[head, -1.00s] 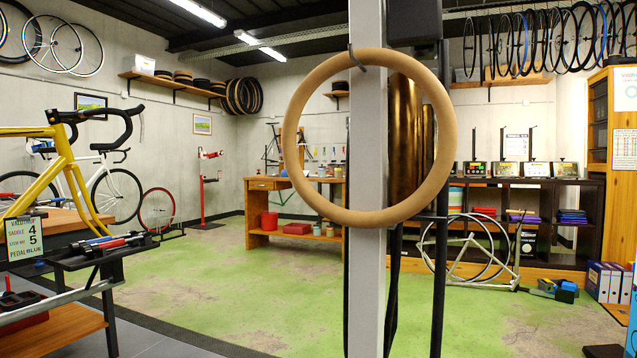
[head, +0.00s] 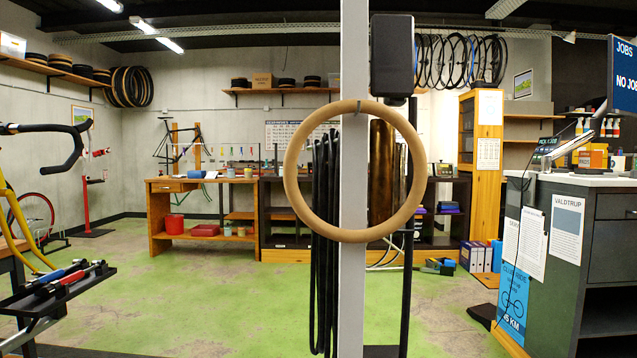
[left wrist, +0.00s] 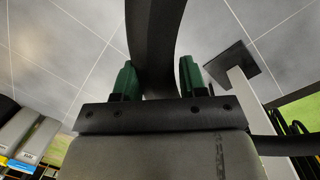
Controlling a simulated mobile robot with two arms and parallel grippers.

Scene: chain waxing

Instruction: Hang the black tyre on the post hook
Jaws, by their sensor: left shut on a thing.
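The grey post (head: 353,290) stands upright in the middle of the head view. A tan tyre (head: 293,190) hangs on the post hook (head: 362,108) near its top. In the left wrist view, my left gripper (left wrist: 157,82) has its green fingers on either side of the black tyre (left wrist: 155,35) and is shut on it. Only part of that tyre shows, running up out of the frame. In the head view neither gripper shows. My right gripper is in no view.
Several thin black loops (head: 325,250) hang beside the post. A tool tray (head: 60,285) stands at the left, and a grey counter (head: 600,240) at the right. Green floor (head: 240,305) lies open behind the post. A workbench (head: 190,215) is at the back.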

